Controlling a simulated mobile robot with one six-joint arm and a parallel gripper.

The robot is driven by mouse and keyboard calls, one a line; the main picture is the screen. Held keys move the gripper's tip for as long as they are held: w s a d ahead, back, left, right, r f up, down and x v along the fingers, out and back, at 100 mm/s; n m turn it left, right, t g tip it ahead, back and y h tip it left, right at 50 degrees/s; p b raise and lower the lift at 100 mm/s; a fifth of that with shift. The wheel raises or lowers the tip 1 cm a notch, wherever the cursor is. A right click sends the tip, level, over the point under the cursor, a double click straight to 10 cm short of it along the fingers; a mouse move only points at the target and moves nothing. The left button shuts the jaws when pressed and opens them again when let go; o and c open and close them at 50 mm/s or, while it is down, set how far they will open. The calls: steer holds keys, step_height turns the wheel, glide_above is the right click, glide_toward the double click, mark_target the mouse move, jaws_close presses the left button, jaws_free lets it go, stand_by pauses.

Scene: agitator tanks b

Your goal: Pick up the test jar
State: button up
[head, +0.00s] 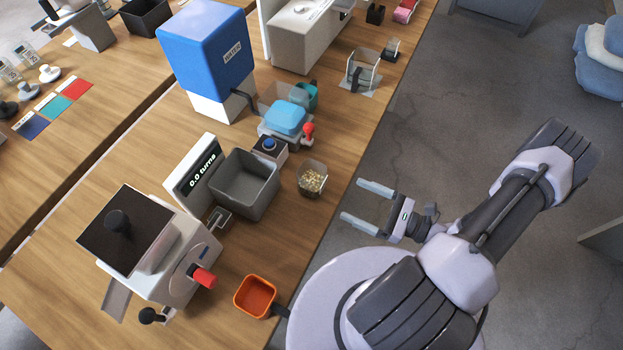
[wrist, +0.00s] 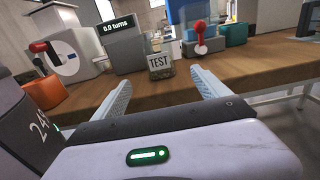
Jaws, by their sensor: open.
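The test jar (head: 312,180) is a small clear container with pale, grain-like contents. It stands upright near the table's front edge, just right of a grey bin. In the wrist view the jar (wrist: 160,66) shows a "TEST" label and sits between and beyond my two fingers. My gripper (head: 366,204) is open and empty, off the table's front edge with its fingers pointing toward the jar. A gap separates the fingertips from the jar. The gripper's fingers also show in the wrist view (wrist: 160,88).
The grey bin (head: 245,184) stands left of the jar, before a "0.0 turns" display (head: 194,170). A button box (head: 269,148) and a red-knobbed lever (head: 308,130) stand behind the jar. An orange cup (head: 255,296) sits near the front edge. Open floor lies right of the table.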

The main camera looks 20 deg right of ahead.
mark_target(323, 185)
steer(key=b+x, duration=0.2)
steer(key=x, duration=1)
steer(key=shift+w+a+r, duration=0.1)
steer(key=shift+w+a, duration=0.15)
steer(key=shift+a, duration=0.05)
steer(key=c, duration=1.6)
steer(key=shift+r, duration=0.15)
step_height(323, 185, up, 10)
steer(key=p, duration=0.3)
